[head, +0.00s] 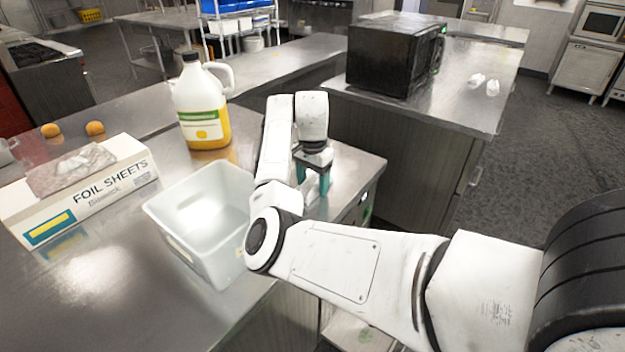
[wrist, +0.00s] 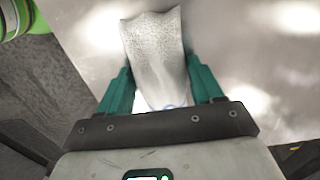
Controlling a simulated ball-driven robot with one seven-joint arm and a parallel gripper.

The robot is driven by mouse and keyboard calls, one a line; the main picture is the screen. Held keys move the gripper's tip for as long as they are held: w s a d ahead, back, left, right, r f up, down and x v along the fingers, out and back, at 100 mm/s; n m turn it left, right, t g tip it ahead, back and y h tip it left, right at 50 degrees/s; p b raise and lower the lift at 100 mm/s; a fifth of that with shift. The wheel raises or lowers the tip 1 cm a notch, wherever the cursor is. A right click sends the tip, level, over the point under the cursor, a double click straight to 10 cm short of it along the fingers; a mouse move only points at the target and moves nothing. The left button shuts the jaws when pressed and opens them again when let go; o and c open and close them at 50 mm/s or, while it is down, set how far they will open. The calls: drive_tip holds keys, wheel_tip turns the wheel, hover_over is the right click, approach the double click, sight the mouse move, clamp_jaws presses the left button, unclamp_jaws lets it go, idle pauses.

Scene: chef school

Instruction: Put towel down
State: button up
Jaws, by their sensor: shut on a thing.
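The towel (wrist: 155,55) is a pale grey, speckled cloth. In the wrist view it sits between the teal fingers of my gripper (wrist: 160,78), which is shut on it. Its far end spreads out beyond the fingertips over a shiny metal surface. I cannot tell whether it touches that surface. In the head view my gripper (head: 313,178) points down over the right end of the steel counter (head: 345,165), right of the white bin.
The open white bin (head: 158,212) stands left of my gripper. A black microwave (head: 385,55) stands on another counter. A green object (wrist: 18,15) shows at the wrist view's upper left.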

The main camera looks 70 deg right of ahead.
sight(313, 179)
drive_tip(key=shift+f, duration=0.25)
drive_tip(key=shift+f, duration=0.25)
drive_tip(key=o, duration=0.7)
drive_tip(key=shift+f, duration=0.1)
drive_tip(key=o, duration=0.4)
drive_tip(key=shift+s+f, duration=0.15)
drive_tip(key=shift+f, duration=0.1)
drive_tip(key=shift+r, duration=0.1)
wheel_tip(313, 179, up, 14)
drive_tip(key=shift+f, duration=0.25)
